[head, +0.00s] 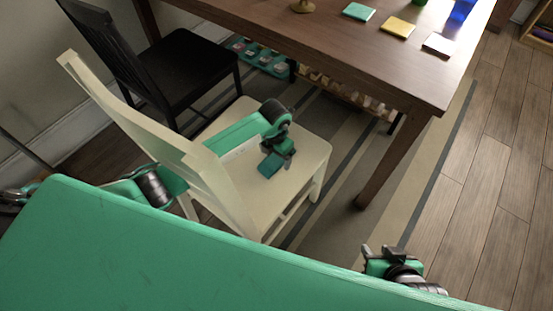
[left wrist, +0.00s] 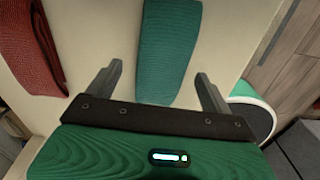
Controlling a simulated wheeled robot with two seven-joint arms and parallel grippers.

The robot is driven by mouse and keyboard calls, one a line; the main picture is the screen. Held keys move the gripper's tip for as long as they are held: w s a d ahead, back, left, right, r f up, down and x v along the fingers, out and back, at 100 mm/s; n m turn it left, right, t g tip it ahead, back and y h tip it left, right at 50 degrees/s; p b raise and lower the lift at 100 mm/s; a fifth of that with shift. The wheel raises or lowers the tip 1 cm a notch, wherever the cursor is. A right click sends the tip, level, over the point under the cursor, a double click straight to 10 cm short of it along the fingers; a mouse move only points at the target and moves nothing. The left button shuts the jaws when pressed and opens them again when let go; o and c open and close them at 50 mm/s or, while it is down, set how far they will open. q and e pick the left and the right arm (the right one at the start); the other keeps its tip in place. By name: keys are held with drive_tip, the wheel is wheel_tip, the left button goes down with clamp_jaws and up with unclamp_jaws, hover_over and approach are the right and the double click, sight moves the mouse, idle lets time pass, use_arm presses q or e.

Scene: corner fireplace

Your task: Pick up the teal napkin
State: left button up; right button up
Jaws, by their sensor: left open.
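The teal napkin (left wrist: 168,50) lies as a folded strip on the cream chair seat (left wrist: 95,40). In the left wrist view it reaches between my left gripper's (left wrist: 158,80) two fingers, which are apart with nothing clamped. In the head view my left gripper (head: 278,148) is over the white chair's seat, and a teal patch of the napkin (head: 269,166) shows just beyond it; the rest is hidden by my arm. My right gripper (head: 380,251) is low at the bottom right, away from the chair; its jaw opening is unclear.
A red napkin (left wrist: 32,50) lies left of the teal one. The white chair's backrest (head: 160,135) stands beside my left arm. A wooden table (head: 330,45) with teal, yellow and pale squares is behind; a black chair (head: 185,75) stands left. Striped rug and floor are clear at right.

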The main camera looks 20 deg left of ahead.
use_arm(q)
drive_tip(key=shift+f, duration=0.6)
drive_tip(key=c, duration=1.1)
drive_tip(key=shift+r, duration=0.1)
